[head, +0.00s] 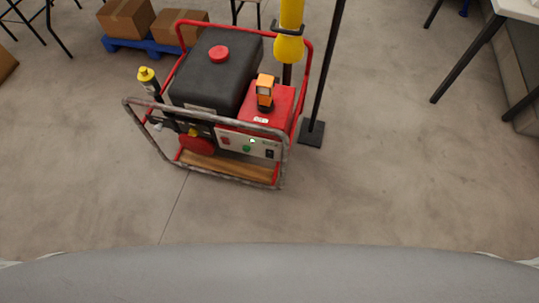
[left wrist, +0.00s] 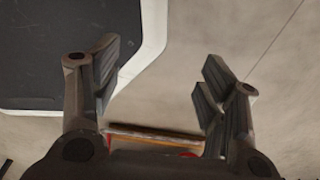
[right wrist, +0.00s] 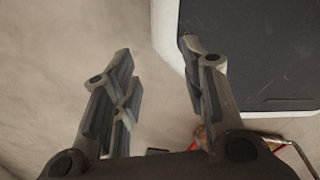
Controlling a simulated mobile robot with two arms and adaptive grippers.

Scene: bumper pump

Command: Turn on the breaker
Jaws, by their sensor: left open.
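The pump machine (head: 215,88) has a red and worn metal frame and a black tank, and stands on the floor left of centre in the head view. Its pale front panel (head: 236,147) carries a red button, a green button (head: 246,149) and a small dark switch (head: 269,154) at the right end, which looks like the breaker. The switch's position is too small to tell. My left gripper (left wrist: 158,72) is open and empty, with part of the machine low in its view. My right gripper (right wrist: 157,72) is open and empty. Neither gripper shows in the head view.
A blue pallet (head: 145,46) with cardboard boxes stands behind the machine. A yellow post (head: 289,45) and a black pole on a square base (head: 312,133) stand close to its right. A table (head: 515,10) is at the far right. The floor before the machine is clear.

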